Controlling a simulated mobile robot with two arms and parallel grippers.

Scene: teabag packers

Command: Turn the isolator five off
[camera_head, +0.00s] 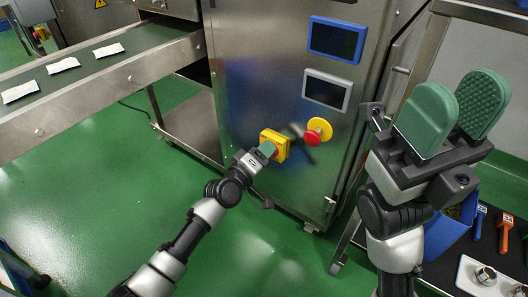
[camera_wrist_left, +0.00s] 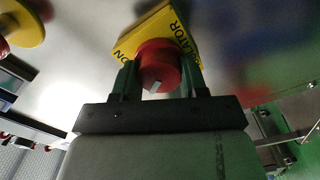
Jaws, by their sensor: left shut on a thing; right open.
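The isolator is a yellow plate (camera_head: 276,143) with a red knob, mounted low on the front of the steel cabinet in the head view. My left gripper (camera_head: 264,153) is at it and covers much of the knob. In the left wrist view the red knob (camera_wrist_left: 158,66) sits between the two green fingers of my left gripper (camera_wrist_left: 159,80), which is shut on it. The yellow plate (camera_wrist_left: 152,29) behind it shows parts of the words "ISOLATOR" and "ON". My right gripper (camera_head: 455,107), with green pads, is open and empty at the right.
A red button on a yellow round base (camera_head: 318,131) is right of the isolator. Two screens, one blue-framed (camera_head: 337,39) and one grey-framed (camera_head: 327,90), are above. A conveyor (camera_head: 100,75) carries white packets at left. A bench with a blue bin (camera_head: 447,232) is at right.

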